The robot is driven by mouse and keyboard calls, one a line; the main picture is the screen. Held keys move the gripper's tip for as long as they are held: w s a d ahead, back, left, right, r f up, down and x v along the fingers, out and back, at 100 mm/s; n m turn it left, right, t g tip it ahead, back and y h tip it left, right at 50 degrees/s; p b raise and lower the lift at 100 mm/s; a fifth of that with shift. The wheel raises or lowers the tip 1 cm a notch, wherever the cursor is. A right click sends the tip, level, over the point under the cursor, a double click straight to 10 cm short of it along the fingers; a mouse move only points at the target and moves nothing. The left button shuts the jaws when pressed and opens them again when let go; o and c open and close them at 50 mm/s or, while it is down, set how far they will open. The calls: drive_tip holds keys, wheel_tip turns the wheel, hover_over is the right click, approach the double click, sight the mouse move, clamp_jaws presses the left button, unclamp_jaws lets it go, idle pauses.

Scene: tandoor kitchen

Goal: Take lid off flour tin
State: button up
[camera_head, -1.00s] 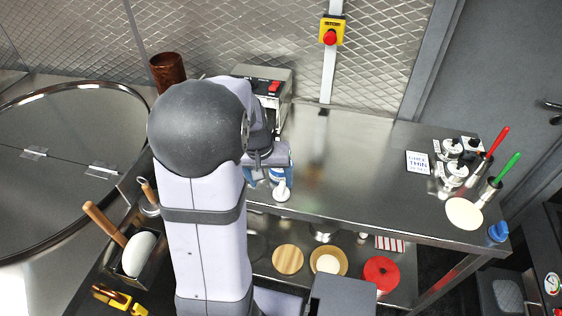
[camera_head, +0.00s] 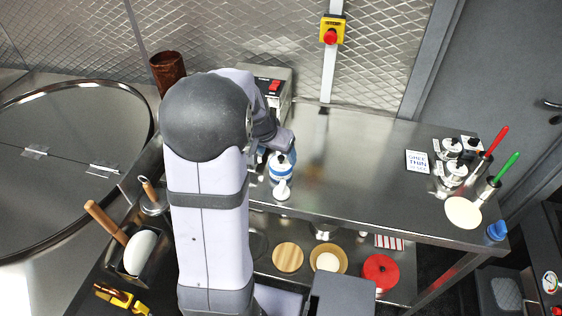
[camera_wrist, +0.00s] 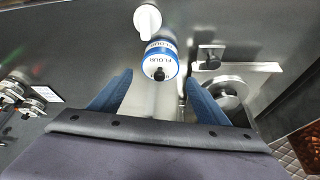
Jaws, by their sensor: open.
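The flour tin (camera_head: 281,174) is a white and blue can standing on the steel counter, just right of my arm in the head view. My gripper (camera_wrist: 159,77) is open, with one blue finger to each side of the tin in that view and nothing held. It appears apart from the tin. In the head view my arm hides much of the gripper.
A small white object (camera_head: 282,191) stands close in front of the tin; it shows in the wrist view too (camera_wrist: 147,20). A machine with a red switch (camera_head: 274,86) stands behind. The counter (camera_head: 345,170) to the right is clear up to several jars (camera_head: 452,173).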

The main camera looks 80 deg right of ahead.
sight(280, 159)
drive_tip(key=shift+p+x, duration=1.1)
drive_tip(key=shift+x, duration=1.5)
drive_tip(key=shift+d, duration=0.1)
drive_tip(key=c, duration=0.8)
